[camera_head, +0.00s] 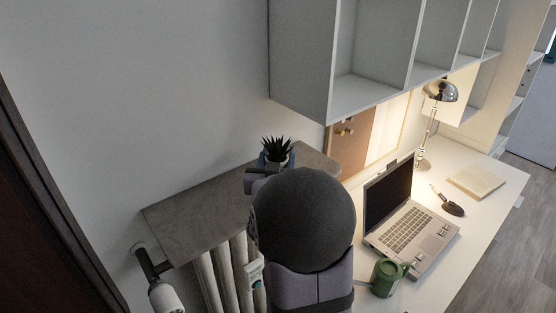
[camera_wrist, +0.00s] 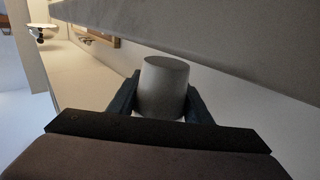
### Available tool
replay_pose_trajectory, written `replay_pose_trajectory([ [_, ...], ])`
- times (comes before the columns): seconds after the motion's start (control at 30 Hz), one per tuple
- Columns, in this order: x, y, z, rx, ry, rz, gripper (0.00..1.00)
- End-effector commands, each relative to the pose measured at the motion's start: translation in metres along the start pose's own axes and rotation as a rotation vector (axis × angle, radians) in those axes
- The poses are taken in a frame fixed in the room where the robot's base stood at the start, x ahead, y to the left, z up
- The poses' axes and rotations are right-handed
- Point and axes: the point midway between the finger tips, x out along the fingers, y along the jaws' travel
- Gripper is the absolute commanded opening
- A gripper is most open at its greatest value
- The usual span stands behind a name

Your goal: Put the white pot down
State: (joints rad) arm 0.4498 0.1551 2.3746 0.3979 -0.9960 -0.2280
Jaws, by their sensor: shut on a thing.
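The white pot (camera_wrist: 163,88) sits between the two dark fingers of my gripper (camera_wrist: 160,100) in the wrist view, and the gripper is shut on it. In the head view, the pot holds a dark spiky plant (camera_head: 277,147). My gripper (camera_head: 277,162) shows there as blue-grey fingers around the pot, above or at the back part of the grey shelf over the radiator. My arm's round joint hides the space just in front. I cannot tell whether the pot touches the shelf.
The grey stone-like shelf (camera_head: 195,212) over the radiator (camera_head: 215,275) has a bare left part. On the white desk (camera_head: 480,215) stand a laptop (camera_head: 405,225), a green mug (camera_head: 386,277), a lamp (camera_head: 431,120) and a notebook (camera_head: 475,182). White wall cubbies (camera_head: 375,60) hang above.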

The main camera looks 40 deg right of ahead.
Motion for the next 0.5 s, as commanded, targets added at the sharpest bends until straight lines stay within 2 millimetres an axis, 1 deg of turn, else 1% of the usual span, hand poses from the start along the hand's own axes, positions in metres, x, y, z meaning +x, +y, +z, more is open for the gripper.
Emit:
replay_pose_trajectory([
  [0.1, 0.000, 0.000, 0.013, -0.001, -0.002, 0.000, 0.18],
  [0.2, 0.000, 0.000, 0.018, 0.000, 0.001, -0.001, 0.18],
  [0.5, 0.000, 0.000, 0.019, 0.001, 0.003, -0.001, 0.18],
])
